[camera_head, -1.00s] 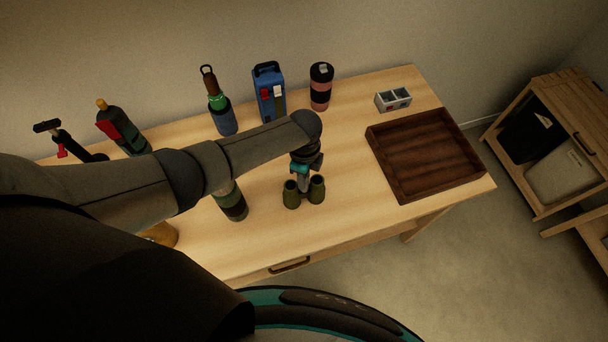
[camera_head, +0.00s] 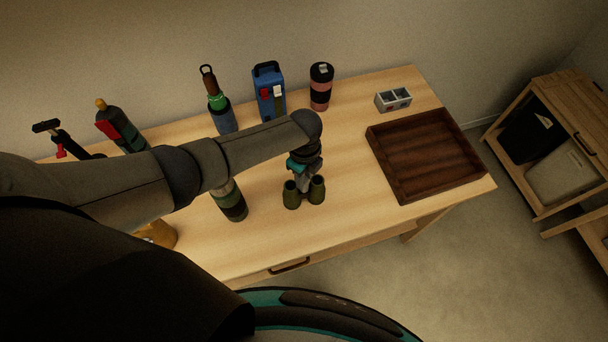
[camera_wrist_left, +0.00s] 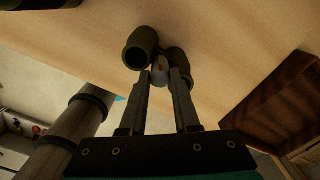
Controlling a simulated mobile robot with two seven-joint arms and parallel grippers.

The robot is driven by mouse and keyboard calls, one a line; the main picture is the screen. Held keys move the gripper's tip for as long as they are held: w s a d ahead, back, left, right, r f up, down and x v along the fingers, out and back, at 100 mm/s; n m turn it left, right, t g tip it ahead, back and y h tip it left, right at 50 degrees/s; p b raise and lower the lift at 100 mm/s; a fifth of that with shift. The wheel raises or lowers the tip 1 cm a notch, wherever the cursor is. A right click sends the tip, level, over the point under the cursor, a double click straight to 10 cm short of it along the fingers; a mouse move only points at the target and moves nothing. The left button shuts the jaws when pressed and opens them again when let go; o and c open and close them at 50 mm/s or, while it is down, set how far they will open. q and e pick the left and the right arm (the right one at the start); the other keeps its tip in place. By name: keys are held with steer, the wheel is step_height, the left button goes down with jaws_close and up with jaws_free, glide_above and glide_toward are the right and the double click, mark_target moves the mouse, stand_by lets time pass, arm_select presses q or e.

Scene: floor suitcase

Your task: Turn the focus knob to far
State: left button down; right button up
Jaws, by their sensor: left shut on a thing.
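The green binoculars (camera_head: 292,196) stand on the wooden table, below the end of my left arm in the head view. They also show in the left wrist view (camera_wrist_left: 139,48) as two dark green barrels. The focus knob (camera_wrist_left: 160,70) is a small light piece with a red mark between the barrels. My left gripper (camera_head: 304,184) reaches down to the middle of the binoculars. In the left wrist view its two fingers (camera_wrist_left: 161,76) are closed on the knob from both sides. The knob's setting is too small to read. My right gripper is not in view.
A brown wooden tray (camera_head: 376,150) lies right of the binoculars, with a small grey divided box (camera_head: 393,99) behind it. A dark green striped bottle (camera_head: 232,203) stands close on the left. A pink tumbler (camera_head: 320,88) and blue case (camera_head: 268,92) stand at the back.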

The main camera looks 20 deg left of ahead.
arm_select(q)
steer(key=c, duration=0.6)
jaws_free()
steer(key=shift+r, duration=0.1)
step_height(320, 180, up, 15)
steer(key=shift+p, duration=1.1)
steer(key=shift+s, duration=0.1)
